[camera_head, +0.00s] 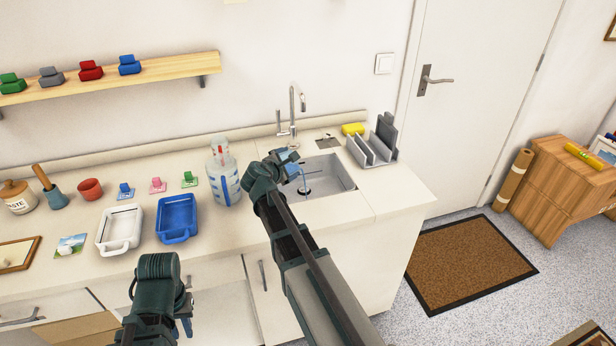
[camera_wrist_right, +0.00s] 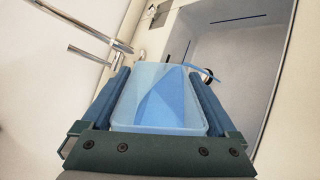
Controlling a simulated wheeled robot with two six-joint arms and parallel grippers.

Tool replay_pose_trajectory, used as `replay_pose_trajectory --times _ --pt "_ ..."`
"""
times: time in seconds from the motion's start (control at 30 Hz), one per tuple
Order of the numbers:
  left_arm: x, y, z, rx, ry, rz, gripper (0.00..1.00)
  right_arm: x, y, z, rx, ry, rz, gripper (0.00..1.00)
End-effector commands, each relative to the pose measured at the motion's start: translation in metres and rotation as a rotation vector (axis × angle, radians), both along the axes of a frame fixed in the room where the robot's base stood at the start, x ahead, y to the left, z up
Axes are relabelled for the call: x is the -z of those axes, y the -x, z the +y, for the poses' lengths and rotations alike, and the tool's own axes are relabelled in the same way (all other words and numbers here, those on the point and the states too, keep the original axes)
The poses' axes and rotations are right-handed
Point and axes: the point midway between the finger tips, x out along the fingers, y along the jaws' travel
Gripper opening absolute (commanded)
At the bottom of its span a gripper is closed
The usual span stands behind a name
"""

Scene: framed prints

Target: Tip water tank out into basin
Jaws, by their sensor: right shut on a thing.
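The water tank (camera_wrist_right: 160,98) is a translucent light-blue container with blue water showing in it. My right gripper (camera_wrist_right: 158,105) is shut on it, one finger along each side. In the head view the right gripper (camera_head: 275,167) is over the left part of the basin (camera_head: 333,174), and hides much of the tank (camera_head: 292,170). A thin blue strand, which looks like water, runs from the tank towards the basin. The basin (camera_wrist_right: 230,55) also shows in the wrist view. My left gripper (camera_head: 184,308) is low in front of the counter; its fingers are mostly hidden.
The tap (camera_head: 293,108) stands behind the basin. A clear bottle with blue marks (camera_head: 223,175) stands left of the basin. A blue tray (camera_head: 177,218) and a white tray (camera_head: 120,230) are further left. A grey rack (camera_head: 372,148) and yellow sponge (camera_head: 353,129) are behind right.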

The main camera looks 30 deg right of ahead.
Motion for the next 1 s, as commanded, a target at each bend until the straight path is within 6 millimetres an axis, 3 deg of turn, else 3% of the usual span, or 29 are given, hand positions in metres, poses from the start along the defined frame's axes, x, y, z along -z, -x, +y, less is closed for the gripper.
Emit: replay_pose_trajectory --times 1.0 --pt "-0.0096 0.0000 0.0000 0.000 0.000 0.000 0.25 -0.0041 0.0035 -0.0053 0.000 -0.089 -0.057 0.00"
